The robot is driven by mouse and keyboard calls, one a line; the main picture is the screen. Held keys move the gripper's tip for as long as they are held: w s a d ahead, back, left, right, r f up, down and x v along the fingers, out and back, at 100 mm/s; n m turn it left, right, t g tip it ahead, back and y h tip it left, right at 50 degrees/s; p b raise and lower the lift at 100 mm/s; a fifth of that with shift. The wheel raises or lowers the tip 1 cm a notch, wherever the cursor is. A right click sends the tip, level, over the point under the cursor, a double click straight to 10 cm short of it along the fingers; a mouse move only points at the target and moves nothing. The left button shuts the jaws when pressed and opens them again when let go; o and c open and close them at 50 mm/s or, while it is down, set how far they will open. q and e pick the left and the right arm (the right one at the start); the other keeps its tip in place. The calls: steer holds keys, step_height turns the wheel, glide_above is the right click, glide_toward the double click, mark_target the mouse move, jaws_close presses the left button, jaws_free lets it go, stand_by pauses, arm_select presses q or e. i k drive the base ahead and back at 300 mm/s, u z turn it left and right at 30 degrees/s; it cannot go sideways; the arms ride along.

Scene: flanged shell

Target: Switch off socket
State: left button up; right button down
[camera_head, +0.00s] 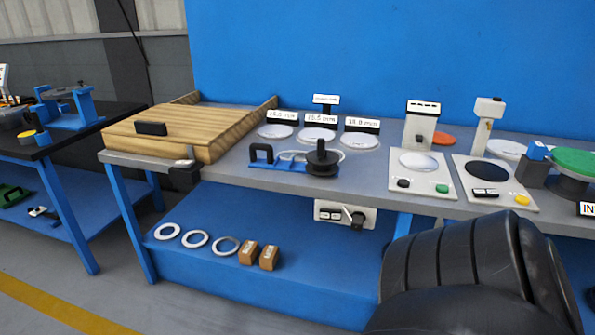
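A light grey box with a black rotary knob (345,214) is mounted under the front edge of the workbench, right of the picture's middle. It looks like the socket with its switch. The knob's handle sticks out on its right side, and the details on its left half are too small to read. A large dark ribbed part of my own body fills the lower right of the view, to the right of and below the box, apart from it in the picture. Neither gripper can be seen.
The grey workbench top (225,172) carries a wooden box (185,128), a blue fixture with a black knob (322,160) and two button panels (420,172). On the blue lower shelf (300,290) lie several rings and two small brown boxes (249,252). A second table stands left.

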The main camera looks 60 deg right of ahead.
mark_target(326, 214)
steer(key=i, duration=0.35)
steer(key=z, duration=1.45)
steer(key=i, duration=0.5)
